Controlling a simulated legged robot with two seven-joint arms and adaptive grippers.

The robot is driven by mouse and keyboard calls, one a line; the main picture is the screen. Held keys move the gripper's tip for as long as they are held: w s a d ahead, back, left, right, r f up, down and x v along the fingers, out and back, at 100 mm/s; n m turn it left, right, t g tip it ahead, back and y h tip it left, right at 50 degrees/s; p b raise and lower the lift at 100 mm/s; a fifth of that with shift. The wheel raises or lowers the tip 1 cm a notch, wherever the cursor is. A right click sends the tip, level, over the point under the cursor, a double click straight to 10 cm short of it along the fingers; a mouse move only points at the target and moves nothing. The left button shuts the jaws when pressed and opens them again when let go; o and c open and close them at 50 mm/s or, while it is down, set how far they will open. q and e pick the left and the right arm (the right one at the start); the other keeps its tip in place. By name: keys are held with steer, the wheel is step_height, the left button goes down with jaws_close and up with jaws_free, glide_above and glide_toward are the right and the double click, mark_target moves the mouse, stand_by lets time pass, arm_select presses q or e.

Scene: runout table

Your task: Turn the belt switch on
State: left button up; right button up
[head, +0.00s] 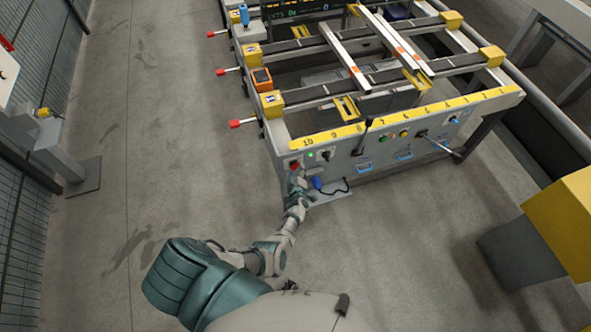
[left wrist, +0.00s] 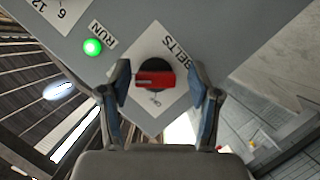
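The belt switch (left wrist: 155,79) is a red handle on a dark round base, on a white plate marked BELTS, in the left wrist view. The handle lies crosswise in that picture. My left gripper (left wrist: 163,80) is open, with one finger on each side of the switch and a gap to the handle on both sides. In the head view, my left gripper (head: 297,182) is at the left end of the table's front panel, close to the small red switch (head: 294,165). Whether the fingers touch the panel cannot be told. My right gripper is not in view.
A green lamp (left wrist: 93,47) marked RUN glows beside the switch plate. The runout table (head: 430,112) has a yellow numbered strip, more knobs and a lever (head: 363,136) along its front panel. A yellow and grey block (head: 560,225) stands at right. The floor at left is clear.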

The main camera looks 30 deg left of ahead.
arm_select(q)
steer(key=shift+w+a+r, duration=0.1)
steer(key=shift+w+r, duration=0.05)
steer(key=shift+r, duration=0.1)
steer(key=v, duration=1.2)
steer(key=shift+f, duration=0.2)
